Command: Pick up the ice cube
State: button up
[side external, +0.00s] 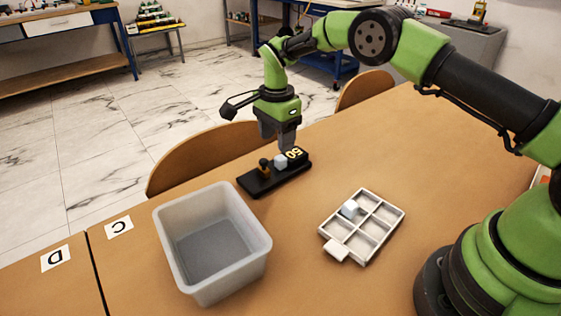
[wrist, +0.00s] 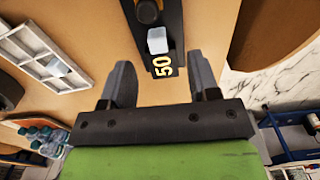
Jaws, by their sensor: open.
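A pale ice cube (side external: 281,161) sits on a black gauge block (side external: 262,184) marked with a yellow 50, between the number and a small dark knob (side external: 264,167). The wrist view shows this cube (wrist: 157,40) just beyond the fingertips, roughly centred between them. A second pale cube (side external: 349,208) sits in a compartment of the white tray (side external: 362,251); it also shows in the wrist view (wrist: 57,67). My gripper (side external: 287,148) points down, open and empty, near the 50 end of the block. The exact gap between fingertips and block is hard to tell.
A grey open bin (side external: 254,243) stands left of the tray and looks empty. Cards marked C (side external: 119,227) and D (side external: 55,258) lie on the table at the left. Chair backs (side external: 195,150) stand along the far edge. Bare table lies between block and tray.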

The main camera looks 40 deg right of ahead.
aim_at(277, 159)
jog(key=shift+s+a+f, duration=0.1)
jog(key=shift+f, duration=1.5)
jog(key=shift+s+a+f, duration=0.1)
jog(key=shift+f, duration=1.45)
grip_shut()
notch_tip(277, 159, up, 10)
